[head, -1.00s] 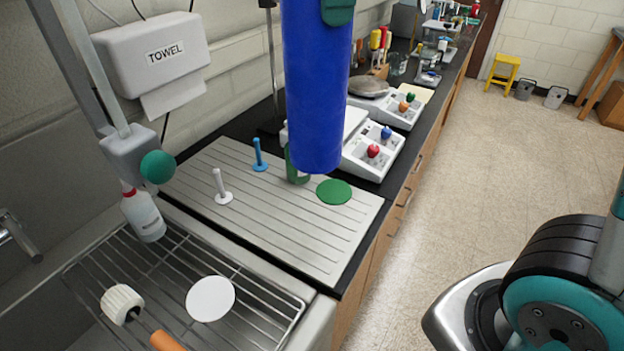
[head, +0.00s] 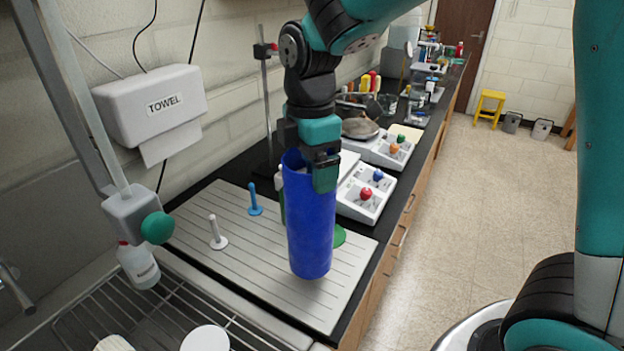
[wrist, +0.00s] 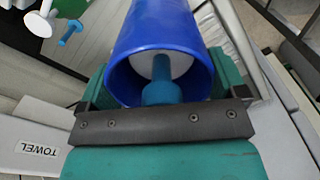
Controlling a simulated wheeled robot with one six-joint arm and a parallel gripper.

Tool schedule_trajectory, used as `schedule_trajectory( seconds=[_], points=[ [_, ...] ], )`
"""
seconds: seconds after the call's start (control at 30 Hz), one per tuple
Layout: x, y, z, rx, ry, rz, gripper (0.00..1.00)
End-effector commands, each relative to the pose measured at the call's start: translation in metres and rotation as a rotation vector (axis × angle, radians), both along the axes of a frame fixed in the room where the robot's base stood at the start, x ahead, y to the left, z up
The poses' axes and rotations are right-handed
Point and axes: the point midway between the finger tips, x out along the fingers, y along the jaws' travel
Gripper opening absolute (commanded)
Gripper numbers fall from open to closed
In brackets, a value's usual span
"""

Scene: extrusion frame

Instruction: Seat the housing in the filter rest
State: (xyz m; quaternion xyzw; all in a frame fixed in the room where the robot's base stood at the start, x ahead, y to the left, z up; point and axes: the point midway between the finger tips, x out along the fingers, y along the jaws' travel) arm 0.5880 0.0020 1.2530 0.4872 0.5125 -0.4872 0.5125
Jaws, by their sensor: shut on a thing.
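The housing is a tall blue open-topped cylinder (head: 311,228), upright in the head view. My gripper (head: 318,165) is shut on its upper rim. In the wrist view I look into the housing (wrist: 165,30); a white round part (wrist: 170,65) and a blue stem (wrist: 162,92) show inside. The housing's lower end is over the grooved board; I cannot tell whether it touches. On the board are a white peg (head: 216,235) and a blue peg (head: 254,202), both left of the housing. A green disc (head: 339,236) shows partly behind it. I cannot tell which part is the filter rest.
The pale grooved board (head: 195,210) lies beside the sink rack (head: 150,310). White boxes with coloured knobs (head: 360,195) are behind, right. A towel dispenser (head: 150,105) hangs at left. The board's front is clear.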

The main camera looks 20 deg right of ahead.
Motion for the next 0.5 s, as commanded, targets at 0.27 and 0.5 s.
schedule_trajectory(
  seconds=[0.27, 0.5],
  points=[
    [-0.001, 0.000, -0.031, -0.001, 0.004, 0.000, 0.34],
    [0.000, 0.000, -0.040, 0.001, -0.002, 0.000, 0.34]
  ],
)
